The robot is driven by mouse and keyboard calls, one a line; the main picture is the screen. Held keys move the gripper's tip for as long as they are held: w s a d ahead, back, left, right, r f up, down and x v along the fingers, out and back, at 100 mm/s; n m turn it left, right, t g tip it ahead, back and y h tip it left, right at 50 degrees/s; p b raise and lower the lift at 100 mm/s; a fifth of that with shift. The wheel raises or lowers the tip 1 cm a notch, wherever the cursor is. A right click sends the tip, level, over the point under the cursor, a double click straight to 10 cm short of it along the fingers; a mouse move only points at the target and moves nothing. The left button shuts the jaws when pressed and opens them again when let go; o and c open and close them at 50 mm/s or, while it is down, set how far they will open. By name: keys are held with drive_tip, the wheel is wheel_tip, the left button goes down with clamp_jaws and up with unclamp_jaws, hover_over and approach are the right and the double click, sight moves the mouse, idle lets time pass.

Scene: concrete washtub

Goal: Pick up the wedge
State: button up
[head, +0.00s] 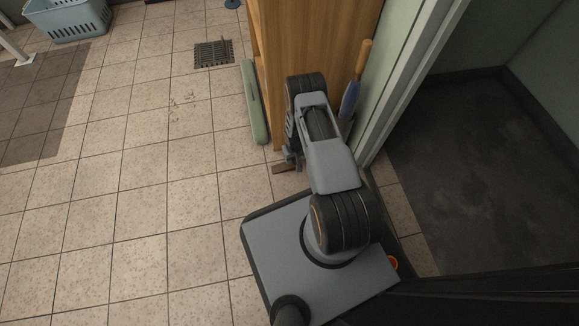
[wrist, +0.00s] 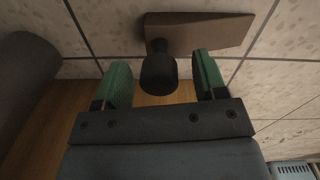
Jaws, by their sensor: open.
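The wedge (wrist: 215,32) is a flat brown tapered piece in the wrist view, lying just beyond my fingertips. A dark rounded knob (wrist: 158,72) stands at its thicker left end; I cannot tell for sure whether it is part of the wedge. My gripper (wrist: 161,78) is open, with a green-padded finger on each side of the knob and gaps visible to both. In the head view only the brown end of the wedge (head: 279,169) shows, on the tiles beside my gripper (head: 292,160); my arm hides the rest.
A wooden cabinet (head: 300,40) stands directly behind my gripper. A long green bar (head: 255,105) lies along its left side. A wooden-handled blue tool (head: 352,90) leans at right, beside the door frame (head: 410,80). A drain grate (head: 214,53) and blue basket (head: 68,22) are farther left. Open tiles lie left.

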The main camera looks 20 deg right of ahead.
clamp_jaws()
idle(0.6)
